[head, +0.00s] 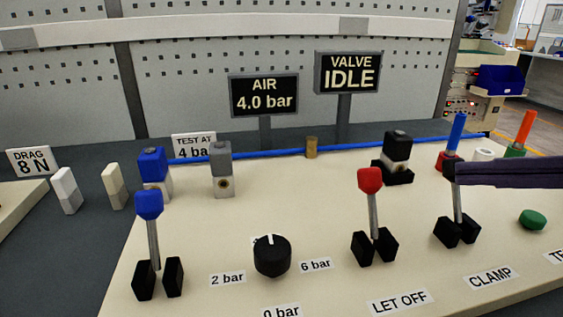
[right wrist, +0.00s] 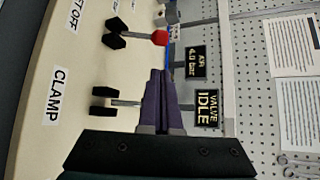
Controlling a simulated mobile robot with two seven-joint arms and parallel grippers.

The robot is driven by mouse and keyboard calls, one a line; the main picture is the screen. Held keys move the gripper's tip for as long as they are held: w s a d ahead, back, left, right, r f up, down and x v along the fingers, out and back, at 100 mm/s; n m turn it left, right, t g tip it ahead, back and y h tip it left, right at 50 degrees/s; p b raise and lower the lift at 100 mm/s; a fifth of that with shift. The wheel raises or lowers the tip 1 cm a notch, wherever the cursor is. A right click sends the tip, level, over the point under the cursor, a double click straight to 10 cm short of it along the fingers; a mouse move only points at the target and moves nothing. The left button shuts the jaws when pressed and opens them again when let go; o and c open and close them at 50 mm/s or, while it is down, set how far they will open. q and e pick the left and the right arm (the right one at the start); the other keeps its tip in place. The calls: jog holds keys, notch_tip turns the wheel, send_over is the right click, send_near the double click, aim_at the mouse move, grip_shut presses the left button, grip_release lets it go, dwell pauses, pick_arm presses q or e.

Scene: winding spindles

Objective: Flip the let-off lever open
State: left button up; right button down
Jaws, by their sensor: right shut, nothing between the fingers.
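The let-off lever has a red knob (head: 370,181) on a grey shaft between two black blocks, behind the LET OFF label (head: 400,302). Its shaft stands nearly upright, with the knob slightly left of its base. In the right wrist view the red knob (right wrist: 160,38) shows beyond the fingertips. My right gripper (head: 462,172) comes in from the right, its dark purple fingers shut and empty. It is right of the red knob and apart from it, at the top of the clamp lever (head: 459,206). The fingers (right wrist: 157,74) partly hide that lever's top; contact is unclear. My left gripper is out of view.
A blue-knobbed lever (head: 149,205) and a black dial (head: 272,256) stand left on the cream panel. A black block (head: 397,147) is behind the red knob. A green button (head: 533,219) is at right. Signs read AIR 4.0 bar (head: 264,95) and VALVE IDLE (head: 348,72).

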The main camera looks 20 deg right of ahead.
aim_at(369, 179)
jog(key=b+x, duration=0.1)
jog(key=x, duration=0.9)
jog(key=shift+s, duration=0.1)
jog(key=shift+s+a+r+b, duration=0.1)
jog(key=shift+s+b, duration=0.1)
jog(key=shift+b, duration=0.15)
